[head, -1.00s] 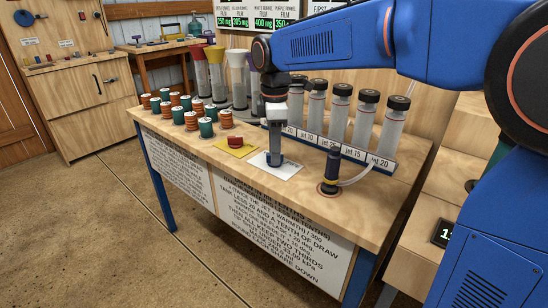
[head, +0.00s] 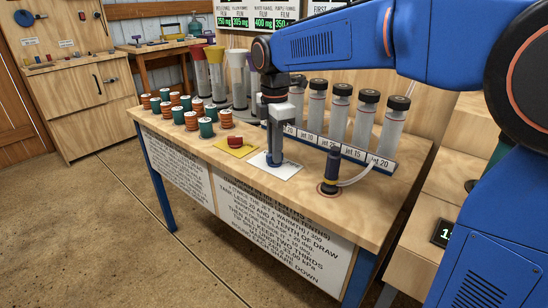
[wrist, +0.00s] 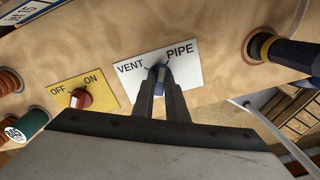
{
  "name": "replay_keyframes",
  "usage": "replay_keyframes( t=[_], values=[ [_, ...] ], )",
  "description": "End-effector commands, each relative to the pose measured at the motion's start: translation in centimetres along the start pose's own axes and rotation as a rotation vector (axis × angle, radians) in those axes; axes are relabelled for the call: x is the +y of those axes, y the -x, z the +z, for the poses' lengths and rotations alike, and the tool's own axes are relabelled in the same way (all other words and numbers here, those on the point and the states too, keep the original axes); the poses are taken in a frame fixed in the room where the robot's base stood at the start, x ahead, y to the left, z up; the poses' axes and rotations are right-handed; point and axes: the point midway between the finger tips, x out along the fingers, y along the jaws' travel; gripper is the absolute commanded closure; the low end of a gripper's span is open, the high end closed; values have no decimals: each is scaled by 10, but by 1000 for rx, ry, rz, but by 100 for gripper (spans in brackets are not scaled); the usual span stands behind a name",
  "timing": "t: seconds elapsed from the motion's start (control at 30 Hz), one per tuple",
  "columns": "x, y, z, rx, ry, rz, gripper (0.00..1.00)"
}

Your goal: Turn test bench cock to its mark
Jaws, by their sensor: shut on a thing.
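The cock is a blue knob (wrist: 160,78) on a white plate (wrist: 188,72) lettered VENT and PIPE, each with a black tick. My gripper (wrist: 161,92) is shut on the knob, one dark finger on each side. The knob's top end lies between the two ticks; its exact pointing is hard to read. In the head view my gripper (head: 273,160) points straight down over the white plate (head: 290,171) on the bench, hiding most of the knob.
A red knob (wrist: 80,98) on a yellow OFF/ON plate (wrist: 60,95) is left of the cock. A dark blue-and-yellow upright fitting (head: 330,172) with a hose stands to the right. Several jet cylinders (head: 340,112) stand behind; several spools (head: 206,127) stand left.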

Motion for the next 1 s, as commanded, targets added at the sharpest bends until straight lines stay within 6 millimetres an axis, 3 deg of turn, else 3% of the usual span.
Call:
replay_keyframes(
  t=[0.2,0.63,1.0],
  values=[
    [0,0,0,0,163,1,100],
    [0,0,0,0,215,1,100],
    [0,0,0,0,568,1,100]
  ],
)
